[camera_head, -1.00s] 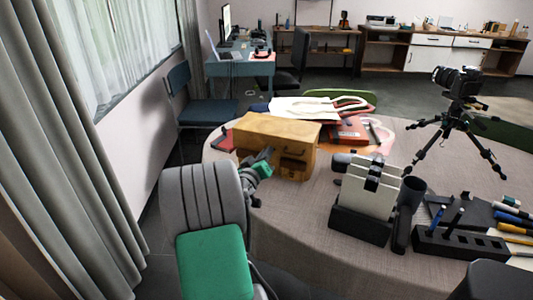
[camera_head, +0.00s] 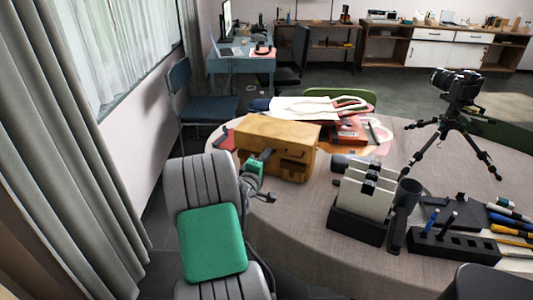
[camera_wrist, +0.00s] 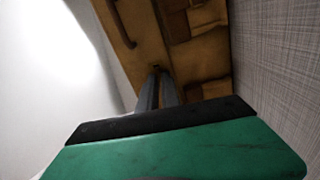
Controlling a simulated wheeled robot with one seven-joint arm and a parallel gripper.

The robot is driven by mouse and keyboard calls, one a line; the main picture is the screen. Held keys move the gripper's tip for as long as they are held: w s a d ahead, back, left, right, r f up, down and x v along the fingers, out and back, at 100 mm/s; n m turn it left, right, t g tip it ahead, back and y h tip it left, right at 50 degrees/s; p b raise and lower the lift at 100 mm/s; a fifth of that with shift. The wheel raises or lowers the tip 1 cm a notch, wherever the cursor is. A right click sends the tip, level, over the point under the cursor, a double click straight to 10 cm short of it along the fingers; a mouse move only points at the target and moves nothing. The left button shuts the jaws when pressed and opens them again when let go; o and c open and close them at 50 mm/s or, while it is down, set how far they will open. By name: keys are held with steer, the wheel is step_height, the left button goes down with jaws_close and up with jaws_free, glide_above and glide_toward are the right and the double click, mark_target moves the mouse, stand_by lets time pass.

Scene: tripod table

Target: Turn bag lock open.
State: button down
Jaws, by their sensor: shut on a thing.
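The bag (camera_head: 277,135) is a tan, boxy leather case standing on the left part of the round table. It also shows in the wrist view (camera_wrist: 190,62), with a dark handle along its upper left. My gripper (camera_head: 268,152) is at the bag's front face. In the wrist view the two grey fingers (camera_wrist: 157,76) lie close together, with their tips at a small dark piece, the bag lock (camera_wrist: 156,68). The gripper is shut on this lock. The fingers hide most of it, so I cannot tell how far it is turned.
The round table (camera_head: 300,215) has a grey cloth. Right of the bag stands a black holder with pale upright pieces (camera_head: 365,195). A camera on a tripod (camera_head: 458,95) stands further right. Papers and a red box (camera_head: 349,131) lie behind the bag.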

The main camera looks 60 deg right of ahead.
steer(key=shift+n, duration=0.6)
steer(key=c, duration=1.6)
jaws_free()
steer(key=shift+o, duration=0.2)
steer(key=shift+a, duration=0.15)
steer(key=a, duration=0.7)
steer(key=shift+s+a, duration=0.3)
